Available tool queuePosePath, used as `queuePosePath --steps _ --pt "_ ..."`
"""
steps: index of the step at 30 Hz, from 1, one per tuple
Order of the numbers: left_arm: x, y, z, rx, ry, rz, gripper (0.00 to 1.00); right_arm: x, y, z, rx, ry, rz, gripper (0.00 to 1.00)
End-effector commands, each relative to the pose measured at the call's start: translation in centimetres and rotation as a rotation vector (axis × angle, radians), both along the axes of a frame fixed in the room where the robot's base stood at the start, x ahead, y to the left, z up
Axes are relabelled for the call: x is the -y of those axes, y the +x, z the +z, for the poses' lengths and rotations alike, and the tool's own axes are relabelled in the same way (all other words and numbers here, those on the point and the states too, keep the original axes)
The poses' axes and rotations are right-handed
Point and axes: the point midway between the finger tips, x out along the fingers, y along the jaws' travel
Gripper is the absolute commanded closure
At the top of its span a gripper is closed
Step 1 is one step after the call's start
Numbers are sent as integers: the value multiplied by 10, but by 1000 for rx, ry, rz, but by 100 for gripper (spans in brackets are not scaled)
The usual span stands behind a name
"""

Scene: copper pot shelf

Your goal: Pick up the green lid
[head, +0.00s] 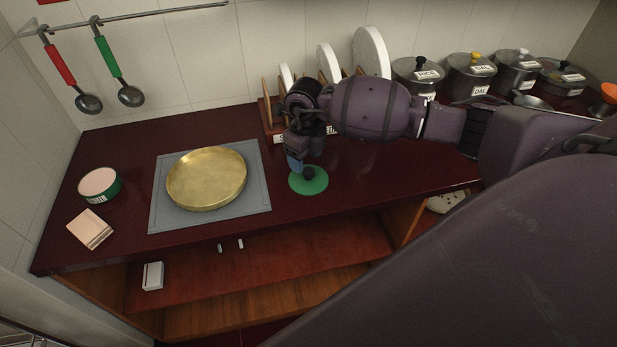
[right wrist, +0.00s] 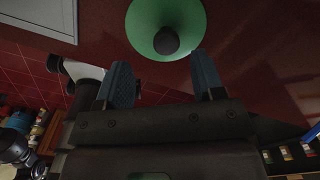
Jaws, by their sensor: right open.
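The green lid (head: 315,187) is round and flat with a dark knob (head: 309,173). It lies on the dark red counter, right of the grey mat. In the right wrist view the lid (right wrist: 190,18) is at the top, with its knob (right wrist: 166,40) just ahead of and between the fingertips. My right gripper (head: 296,165) is at the lid, at its back left in the head view, and partly covers it. It is open, with its two blue fingers (right wrist: 161,68) apart and nothing between them. My left gripper is not in view.
A brass pan (head: 207,178) sits on the grey mat (head: 255,208). A green tin (head: 100,184) and a pale block (head: 90,229) are at the left. A rack of plates (head: 371,52) and labelled pots (head: 471,75) stand at the back. Counter right of the lid is clear.

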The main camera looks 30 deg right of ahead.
Motion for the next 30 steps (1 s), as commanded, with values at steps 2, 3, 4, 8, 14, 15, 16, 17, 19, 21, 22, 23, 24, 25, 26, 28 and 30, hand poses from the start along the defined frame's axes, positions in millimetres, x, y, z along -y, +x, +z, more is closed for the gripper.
queuePosePath --steps 2,3,4,8,14,15,16,17,19,21,22,23,24,25,26,28,30 --pt "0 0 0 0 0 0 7 0 0 -6 1 0 1 38" --pt "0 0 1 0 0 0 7 0 0 -8 1 0 0 38" --pt "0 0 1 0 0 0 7 1 0 -10 0 0 0 38" --pt "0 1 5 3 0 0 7 5 -2 -25 -2 2 -1 38" --pt "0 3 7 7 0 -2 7 8 -2 -51 -1 2 0 38" --pt "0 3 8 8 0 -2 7 8 -2 -54 0 1 0 38" --pt "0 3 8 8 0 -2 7 8 -2 -56 0 1 0 38" --pt "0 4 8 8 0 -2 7 8 -2 -57 0 2 0 38" --pt "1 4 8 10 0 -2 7 8 -2 -58 1 2 1 38" --pt "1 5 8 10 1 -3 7 8 -2 -59 2 2 1 38" --pt "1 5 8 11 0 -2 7 8 -2 -59 2 2 1 38" --pt "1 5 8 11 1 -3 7 8 -2 -59 2 2 1 38" --pt "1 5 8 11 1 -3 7 8 -2 -58 2 2 1 38" --pt "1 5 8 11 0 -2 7 8 -2 -58 2 2 1 39" --pt "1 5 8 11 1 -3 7 8 -2 -58 2 2 1 44" --pt "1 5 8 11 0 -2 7 8 -2 -58 2 2 1 55" --pt "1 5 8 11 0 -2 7 8 -2 -58 2 2 1 65"
